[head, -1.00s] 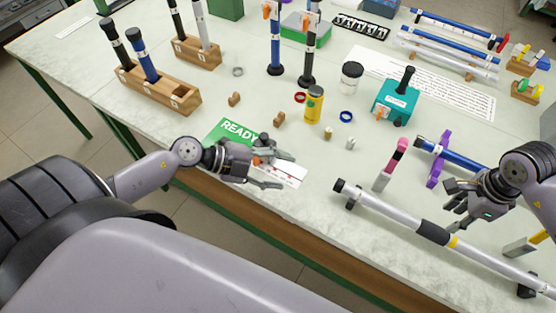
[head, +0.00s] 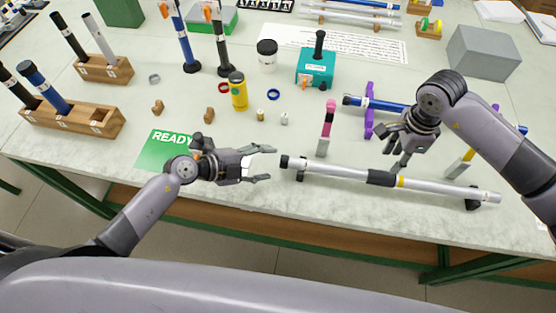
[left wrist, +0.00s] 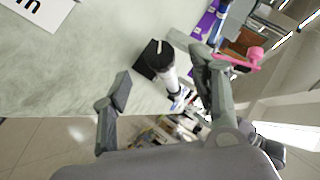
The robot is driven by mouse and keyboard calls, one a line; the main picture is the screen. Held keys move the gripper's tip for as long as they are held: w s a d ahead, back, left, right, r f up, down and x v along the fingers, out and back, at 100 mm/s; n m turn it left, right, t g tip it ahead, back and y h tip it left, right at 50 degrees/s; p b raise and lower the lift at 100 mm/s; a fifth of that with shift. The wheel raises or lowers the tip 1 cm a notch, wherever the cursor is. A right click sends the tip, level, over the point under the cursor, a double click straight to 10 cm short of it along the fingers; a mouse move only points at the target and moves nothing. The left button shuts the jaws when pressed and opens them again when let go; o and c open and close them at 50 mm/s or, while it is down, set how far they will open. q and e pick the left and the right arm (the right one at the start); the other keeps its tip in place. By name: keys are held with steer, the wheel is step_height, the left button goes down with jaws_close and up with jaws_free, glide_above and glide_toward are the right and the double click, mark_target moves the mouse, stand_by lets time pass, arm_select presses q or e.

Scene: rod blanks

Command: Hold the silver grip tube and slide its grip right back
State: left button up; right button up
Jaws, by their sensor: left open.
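The silver grip tube (head: 440,187) lies across dark rests near the table's front edge. Its black grip (head: 381,178) sits around the middle of the tube, beside a yellow band (head: 400,181). My left gripper (head: 270,163) is open and empty, just left of the tube's black-capped end (head: 285,162). In the left wrist view that black end (left wrist: 154,60) shows beyond and between the spread fingers (left wrist: 165,95), not held. My right gripper (head: 395,158) looks open and empty, behind and above the tube near the grip.
A pink-and-black piece (head: 326,130) stands behind the tube's left end. A blue tube (head: 375,104) on purple supports (head: 369,124) lies behind the right gripper. A green READY card (head: 165,150) lies beside my left arm. The teal block (head: 315,68) stands further back.

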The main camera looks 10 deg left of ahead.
mark_target(382, 174)
arm_select(q)
steer(key=x, duration=0.5)
steer(key=shift+w+d+f, duration=0.1)
steer(key=shift+c, duration=0.4)
steer(key=c, duration=1.2)
arm_select(e)
steer(key=shift+o, duration=1.2)
steer(key=shift+w+r, duration=0.1)
steer(key=shift+w, duration=0.1)
steer(key=o, duration=0.3)
steer(key=shift+w+r+m+g, duration=0.55)
steer(key=shift+w+m+g, duration=0.15)
steer(key=shift+w+m, duration=0.1)
steer(key=f, duration=0.4)
steer(key=s+f, duration=0.1)
steer(key=f, duration=0.6)
steer(key=shift+s+a+f, duration=0.1)
steer(key=shift+s+f, duration=0.2)
